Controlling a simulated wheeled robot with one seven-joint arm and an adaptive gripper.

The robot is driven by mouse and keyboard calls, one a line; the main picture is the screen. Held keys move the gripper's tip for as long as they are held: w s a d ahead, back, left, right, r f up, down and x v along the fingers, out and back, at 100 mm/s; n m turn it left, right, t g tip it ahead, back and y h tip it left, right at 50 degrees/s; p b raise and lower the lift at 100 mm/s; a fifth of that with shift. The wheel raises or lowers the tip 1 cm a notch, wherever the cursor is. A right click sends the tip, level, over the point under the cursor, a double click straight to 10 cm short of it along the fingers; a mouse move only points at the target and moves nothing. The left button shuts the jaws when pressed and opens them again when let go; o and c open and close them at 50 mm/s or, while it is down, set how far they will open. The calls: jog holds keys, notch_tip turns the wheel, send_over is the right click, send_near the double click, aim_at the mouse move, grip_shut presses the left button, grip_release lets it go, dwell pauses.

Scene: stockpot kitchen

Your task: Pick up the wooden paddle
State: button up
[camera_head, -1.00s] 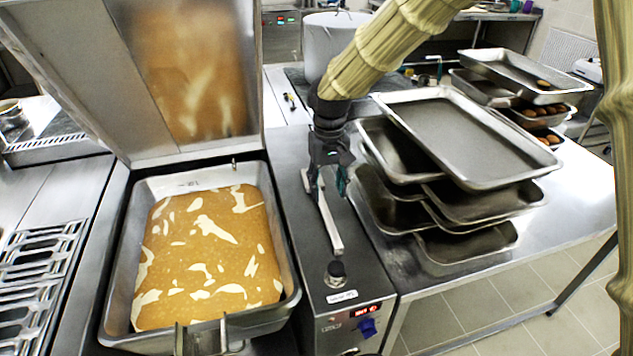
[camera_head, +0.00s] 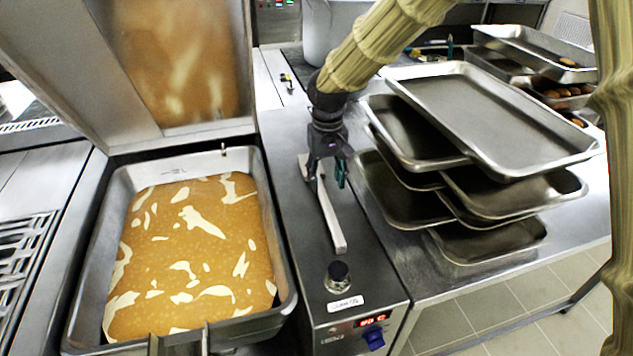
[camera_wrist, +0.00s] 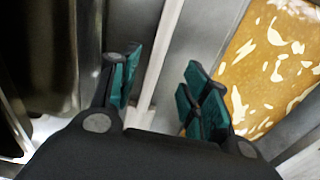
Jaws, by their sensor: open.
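The paddle (camera_head: 331,221) lies on the steel top between the soup pan and the tray stack. It shows as a pale, narrow bar with its near end by a dark round knob. My gripper (camera_head: 325,179) is above its far end, pointing down. In the wrist view my gripper (camera_wrist: 160,95) has its teal fingers apart, and the pale paddle (camera_wrist: 164,50) runs between them, nearer the left finger. I cannot tell whether a finger touches it.
A steel pan (camera_head: 278,215) of orange soup with an upright lid (camera_head: 170,70) stands to the left. Stacked steel trays (camera_head: 490,120) stand close on the right. A dark knob (camera_head: 338,275) rises at the near edge of the steel top. A white pot (camera_head: 330,35) is behind.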

aim_at(327, 203)
jog(key=shift+w+d+f+p, duration=0.1)
jog(key=shift+f+p, duration=0.5)
jog(key=shift+f, duration=1.85)
jog(key=shift+w+f+p, duration=0.1)
jog(key=shift+f+p, duration=0.5)
jog(key=shift+f, duration=1.8)
grip_shut()
